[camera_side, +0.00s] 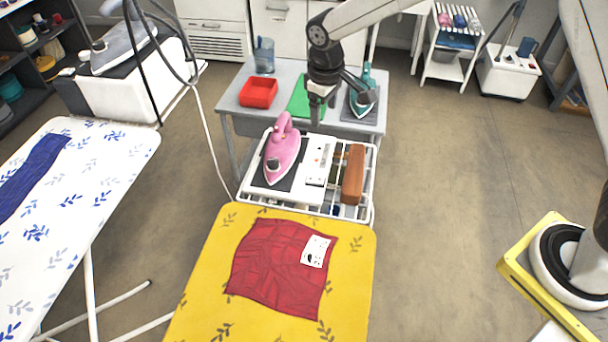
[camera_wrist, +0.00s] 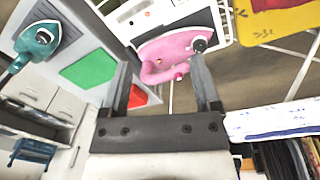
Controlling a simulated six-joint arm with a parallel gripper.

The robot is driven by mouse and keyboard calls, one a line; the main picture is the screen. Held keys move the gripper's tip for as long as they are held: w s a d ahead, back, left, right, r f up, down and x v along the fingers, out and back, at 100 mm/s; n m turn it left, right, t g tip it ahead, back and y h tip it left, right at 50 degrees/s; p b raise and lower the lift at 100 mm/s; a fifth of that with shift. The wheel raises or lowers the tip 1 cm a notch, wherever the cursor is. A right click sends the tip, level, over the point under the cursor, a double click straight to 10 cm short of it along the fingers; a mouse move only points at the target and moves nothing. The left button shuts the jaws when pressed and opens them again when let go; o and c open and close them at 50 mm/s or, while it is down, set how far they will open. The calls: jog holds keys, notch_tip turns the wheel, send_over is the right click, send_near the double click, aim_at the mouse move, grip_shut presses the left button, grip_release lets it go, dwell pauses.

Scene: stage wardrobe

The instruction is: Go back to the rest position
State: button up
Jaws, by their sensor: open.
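My gripper (camera_side: 317,112) points down above the back edge of the white rack, behind and right of the pink iron (camera_side: 284,158). In the wrist view its two fingers (camera_wrist: 161,72) are spread apart with nothing held. The pink iron stands on a dark pad (camera_side: 268,182) on the rack. It also shows beyond the fingers in the wrist view (camera_wrist: 172,48), apart from them as far as I can tell. A red cloth (camera_side: 275,275) with a white printed card (camera_side: 315,251) on it lies on the yellow ironing board (camera_side: 215,290).
The grey table (camera_side: 232,98) behind holds a red tray (camera_side: 258,93), a green mat (camera_side: 298,104) and a teal iron (camera_side: 364,98). A brown block (camera_side: 353,174) lies on the rack's right side. A white patterned ironing board (camera_side: 95,185) stands left.

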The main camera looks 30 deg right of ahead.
jog(key=s+d+m, duration=0.1)
jog(key=s+d, duration=0.2)
jog(key=s, duration=0.4)
jog(key=s+d+m+t, duration=0.1)
jog(key=s+d+m, duration=0.1)
jog(key=s+d, duration=0.2)
jog(key=s+d+m, duration=0.1)
jog(key=s+d, duration=0.3)
jog(key=s, duration=0.6)
jog(key=shift+s+d+m+t+y, duration=0.2)
jog(key=shift+m+t+y, duration=0.1)
jog(key=shift+t, duration=0.1)
